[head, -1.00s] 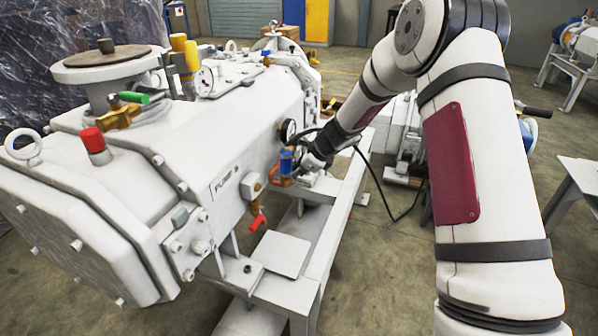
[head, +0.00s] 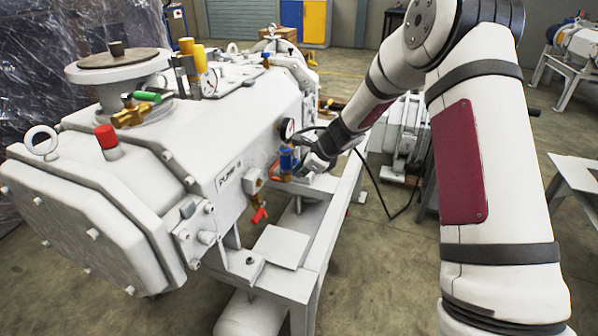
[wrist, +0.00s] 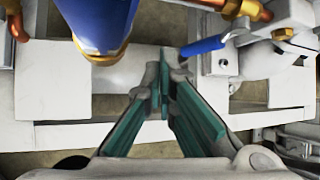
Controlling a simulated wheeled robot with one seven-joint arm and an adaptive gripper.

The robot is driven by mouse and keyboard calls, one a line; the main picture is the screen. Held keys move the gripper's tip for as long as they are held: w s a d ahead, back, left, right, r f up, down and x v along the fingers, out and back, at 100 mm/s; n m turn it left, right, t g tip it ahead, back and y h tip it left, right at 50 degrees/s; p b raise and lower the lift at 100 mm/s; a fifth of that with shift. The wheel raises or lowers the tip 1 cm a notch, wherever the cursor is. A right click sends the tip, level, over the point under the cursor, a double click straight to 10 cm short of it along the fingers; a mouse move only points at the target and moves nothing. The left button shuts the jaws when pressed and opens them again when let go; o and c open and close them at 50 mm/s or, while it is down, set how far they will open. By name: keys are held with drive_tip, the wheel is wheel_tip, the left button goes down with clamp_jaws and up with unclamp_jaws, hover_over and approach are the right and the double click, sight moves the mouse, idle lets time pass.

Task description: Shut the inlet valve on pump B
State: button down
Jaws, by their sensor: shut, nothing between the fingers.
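The white pump (head: 150,190) has a label (head: 229,177) that starts with "PUMP"; its last character is hard to read. A brass valve with a green handle (head: 147,97) sits beside the top flange. A red handle (head: 259,216) hangs on a small brass valve low on the near side. My gripper (head: 303,174) is small in the head view, near a blue part (head: 287,159) on the pump's side. In the wrist view my gripper (wrist: 165,85) is shut and empty. A blue handle (wrist: 205,47) lies just beyond the fingertips to the right; I cannot tell whether they touch.
A blue cylinder with a brass end (wrist: 95,25) fills the wrist view's upper left, close to the fingers. Copper pipe (wrist: 255,10) runs at upper right. A gauge (head: 287,129) sits above my gripper. The pump's frame (head: 325,230) lies below. A grey table (head: 575,180) stands right.

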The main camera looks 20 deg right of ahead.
drive_tip(key=s+r+b, duration=0.1)
drive_tip(key=s, duration=0.7)
drive_tip(key=shift+s+r+b, duration=0.35)
drive_tip(key=shift+s+b, duration=0.05)
